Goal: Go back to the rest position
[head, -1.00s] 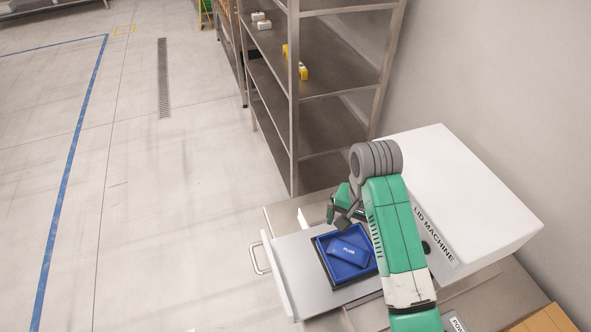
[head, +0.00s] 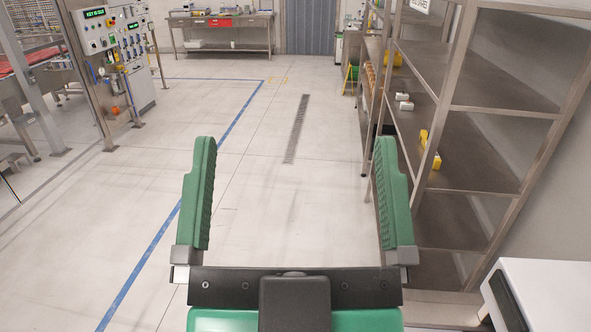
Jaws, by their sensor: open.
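My gripper (head: 295,190) is in the lower middle of the head view. Its two green fingers stand wide apart and point away from me. Nothing is between them, and bare floor shows through the gap. The rest position itself has no mark that I can see.
A metal shelf rack (head: 478,108) stands close on the right, with a yellow item (head: 430,152) on it. A white machine (head: 545,295) is at the lower right. A control panel (head: 112,50) stands at the left. A workbench (head: 222,25) is far back. The middle floor is clear.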

